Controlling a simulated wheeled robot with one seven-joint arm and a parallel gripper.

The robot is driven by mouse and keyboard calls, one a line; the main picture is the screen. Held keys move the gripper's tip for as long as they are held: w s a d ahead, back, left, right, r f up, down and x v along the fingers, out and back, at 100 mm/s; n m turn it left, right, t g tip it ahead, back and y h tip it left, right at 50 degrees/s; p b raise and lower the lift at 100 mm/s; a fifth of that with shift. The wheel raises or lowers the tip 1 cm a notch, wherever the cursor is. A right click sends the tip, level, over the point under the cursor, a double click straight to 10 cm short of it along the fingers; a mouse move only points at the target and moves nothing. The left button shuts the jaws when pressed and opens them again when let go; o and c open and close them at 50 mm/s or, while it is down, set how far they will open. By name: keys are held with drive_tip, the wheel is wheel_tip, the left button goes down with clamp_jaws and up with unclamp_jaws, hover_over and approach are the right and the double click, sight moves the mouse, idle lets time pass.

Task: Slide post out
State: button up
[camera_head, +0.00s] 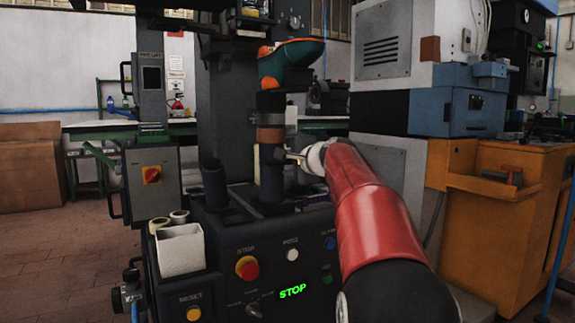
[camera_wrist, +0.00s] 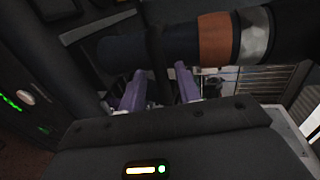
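The post (camera_head: 271,175) is a dark upright cylinder with a brown band and a grey ring. It stands in the press, and a teal and orange shoe-shaped form (camera_head: 290,60) sits on top. In the wrist view the post (camera_wrist: 214,40) runs sideways across the top, with the brown band right of centre. My gripper (camera_head: 287,154) is at the right side of the post, below the brown band. In the wrist view its two purple fingers (camera_wrist: 159,74) are apart, with their tips by the post's dark part. Whether they touch it, I cannot tell.
The press's control panel (camera_head: 285,265) has several buttons and a green STOP display. A white bin (camera_head: 180,250) stands at the panel's left. A grey and blue machine (camera_head: 440,110) and an orange cabinet (camera_head: 500,215) stand at the right. Open floor (camera_head: 90,260) lies left.

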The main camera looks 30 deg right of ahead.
drive_tip(key=v, duration=0.6)
drive_tip(key=shift+s+b, duration=0.3)
drive_tip(key=shift+s, duration=0.05)
drive_tip(key=s+a+f+n+g+y+p, duration=0.1)
drive_tip(key=s+a+f+n+g+p, duration=0.25)
drive_tip(key=s+a, duration=0.4)
drive_tip(key=s+a+f+n+g+p, duration=0.25)
drive_tip(key=s+a+n, duration=0.25)
drive_tip(key=a, duration=0.5)
drive_tip(key=s+a+f+n+g+p, duration=0.2)
drive_tip(key=s+f+n+p, duration=0.1)
drive_tip(key=s+f, duration=0.4)
drive_tip(key=s+a+f+n+g+h+p, duration=0.1)
drive_tip(key=s+f+n, duration=0.5)
drive_tip(key=s, duration=0.6)
drive_tip(key=shift+s+a+f+g+h+p, duration=0.25)
drive_tip(key=shift+a+f+g+p, duration=0.3)
drive_tip(key=shift+p, duration=0.45)
